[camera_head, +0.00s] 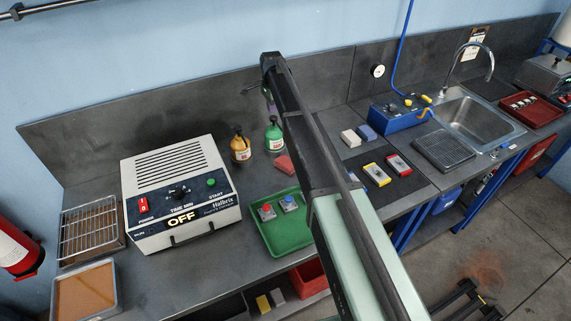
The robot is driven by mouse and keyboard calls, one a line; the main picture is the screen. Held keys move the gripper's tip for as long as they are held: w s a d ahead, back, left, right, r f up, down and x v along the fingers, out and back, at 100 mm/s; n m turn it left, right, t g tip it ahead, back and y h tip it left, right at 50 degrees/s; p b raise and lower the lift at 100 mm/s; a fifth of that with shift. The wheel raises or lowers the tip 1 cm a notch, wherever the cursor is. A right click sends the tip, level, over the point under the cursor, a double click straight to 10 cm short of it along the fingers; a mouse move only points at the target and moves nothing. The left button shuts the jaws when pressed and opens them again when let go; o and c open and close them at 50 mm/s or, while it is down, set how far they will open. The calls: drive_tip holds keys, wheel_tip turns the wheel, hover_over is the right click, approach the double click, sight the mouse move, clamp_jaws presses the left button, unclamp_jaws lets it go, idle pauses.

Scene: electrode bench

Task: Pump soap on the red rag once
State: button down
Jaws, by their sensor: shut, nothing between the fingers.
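The red rag (284,164) lies folded on the dark bench, partly behind my arm at its right. Two pump bottles stand upright behind it: an orange one (241,150) with a dark top and a white label, and a green one (274,139) with a dark top. The green bottle is just behind the rag. Which one holds soap I cannot tell. My gripper (269,101) is small and partly hidden by my arm. It hangs above the green bottle, apparently clear of its top, shut and empty.
A white oven box (180,228) reading OFF stands left of the bottles. A green tray (268,241) with red and blue button-like items is in front of the rag. Sponges (351,138), a blue box (398,117) and a sink (472,125) are to the right.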

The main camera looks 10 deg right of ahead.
sight(273, 117)
drive_tip(key=shift+f+b, duration=1.85)
drive_tip(key=shift+r+p, duration=1.85)
drive_tip(key=shift+r, duration=0.05)
wheel_tip(273, 117, up, 6)
drive_tip(key=p, duration=0.6)
